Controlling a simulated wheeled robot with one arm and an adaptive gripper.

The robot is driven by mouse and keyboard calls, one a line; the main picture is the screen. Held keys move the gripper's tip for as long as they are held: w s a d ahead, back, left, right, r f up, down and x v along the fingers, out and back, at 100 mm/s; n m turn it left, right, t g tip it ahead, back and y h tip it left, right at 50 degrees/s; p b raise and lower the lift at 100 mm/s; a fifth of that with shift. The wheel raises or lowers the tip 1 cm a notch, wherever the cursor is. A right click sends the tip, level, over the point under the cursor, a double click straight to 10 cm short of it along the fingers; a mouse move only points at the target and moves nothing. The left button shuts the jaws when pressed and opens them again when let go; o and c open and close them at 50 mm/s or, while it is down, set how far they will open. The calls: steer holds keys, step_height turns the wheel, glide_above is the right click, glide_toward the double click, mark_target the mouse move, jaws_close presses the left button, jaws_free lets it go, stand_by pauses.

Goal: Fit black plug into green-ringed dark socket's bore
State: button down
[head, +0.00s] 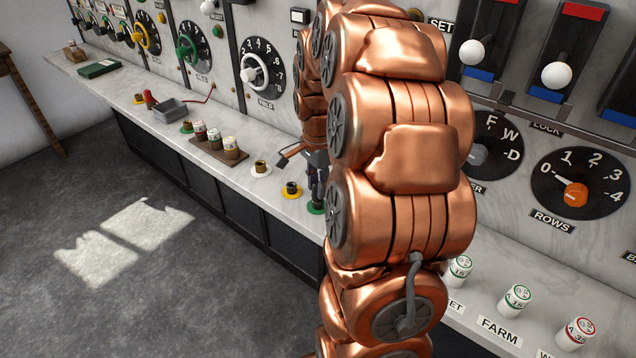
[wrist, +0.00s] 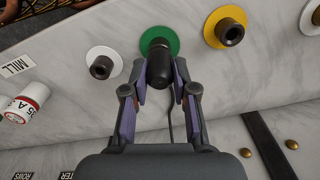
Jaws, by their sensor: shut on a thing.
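The black plug (wrist: 160,70) is between the two fingers of my gripper (wrist: 162,78) in the wrist view. My gripper is shut on it, and a thin dark cable trails from below it. The green-ringed dark socket (wrist: 158,37) is straight ahead, at the plug's far end. The plug's end overlaps the socket's collar in this view. The bore is hidden, so I cannot tell whether the plug is in it or only in front of it. In the head view the green ring (head: 316,208) shows below my gripper (head: 315,178), partly covered.
A white-ringed socket (wrist: 102,65) is on the left and a yellow-ringed socket (wrist: 228,30) on the right in the wrist view. In the head view several labelled fuses (head: 515,300) stand on the bench's near part.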

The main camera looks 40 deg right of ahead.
steer(key=shift+f, duration=0.45)
steer(key=c, duration=0.8)
jaws_free()
steer(key=shift+c, duration=0.2)
step_height(320, 180, up, 12)
stand_by(0.5)
